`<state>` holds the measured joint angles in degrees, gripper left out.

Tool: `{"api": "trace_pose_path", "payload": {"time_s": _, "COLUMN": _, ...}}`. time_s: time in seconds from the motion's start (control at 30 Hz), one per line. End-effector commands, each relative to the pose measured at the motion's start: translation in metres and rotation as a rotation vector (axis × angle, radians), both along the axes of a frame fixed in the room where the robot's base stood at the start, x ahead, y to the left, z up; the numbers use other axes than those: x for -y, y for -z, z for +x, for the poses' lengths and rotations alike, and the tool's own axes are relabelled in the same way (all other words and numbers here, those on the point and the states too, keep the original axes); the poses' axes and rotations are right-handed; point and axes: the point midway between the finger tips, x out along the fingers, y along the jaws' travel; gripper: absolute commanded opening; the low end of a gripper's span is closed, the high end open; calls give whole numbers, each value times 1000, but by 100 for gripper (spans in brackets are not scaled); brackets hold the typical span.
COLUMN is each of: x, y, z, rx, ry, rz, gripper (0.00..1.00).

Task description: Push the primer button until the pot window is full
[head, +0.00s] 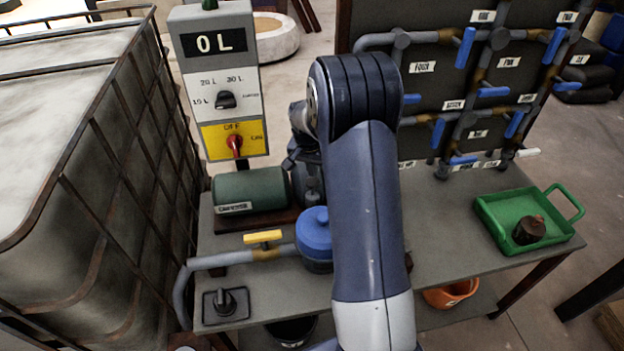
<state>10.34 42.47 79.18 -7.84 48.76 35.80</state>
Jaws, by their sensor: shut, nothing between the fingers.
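A blue-lidded pot (315,236) stands on the bench, partly behind my arm. I cannot make out its window or a primer button; my arm covers the area right of the pot. A green motor (250,191) with a white label lies behind the pot. A pipe with a yellow handle (263,237) runs into the pot from the left. My gripper (308,170) is shut and empty, mostly hidden beside my forearm, above and behind the pot. I cannot tell whether it touches anything.
A control box (220,85) reads "0 L" and has a red switch. A caged tank (75,150) stands left. A pipe board (440,85) with blue handles stands at the back right. A green tray (500,205) sits right. A black knob (226,302) is front left.

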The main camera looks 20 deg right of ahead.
Motion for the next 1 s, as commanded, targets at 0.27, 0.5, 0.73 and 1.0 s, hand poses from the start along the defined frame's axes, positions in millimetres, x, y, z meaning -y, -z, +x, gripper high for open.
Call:
{"api": "trace_pose_path", "payload": {"time_s": 0.27, "x": 0, "y": 14, "z": 0, "rx": 0, "ry": 0, "rz": 0, "gripper": 0}}
{"api": "trace_pose_path", "payload": {"time_s": 0.5, "x": 0, "y": 26, "z": 0, "rx": -1, "ry": 0, "rz": 1, "gripper": 0}}
{"api": "trace_pose_path", "payload": {"time_s": 0.73, "x": 0, "y": 37, "z": 0, "rx": -1, "ry": 0, "rz": 0, "gripper": 0}}
{"api": "trace_pose_path", "payload": {"time_s": 1.0, "x": 0, "y": 38, "z": 0, "rx": -1, "ry": 0, "rz": 0, "gripper": 0}}
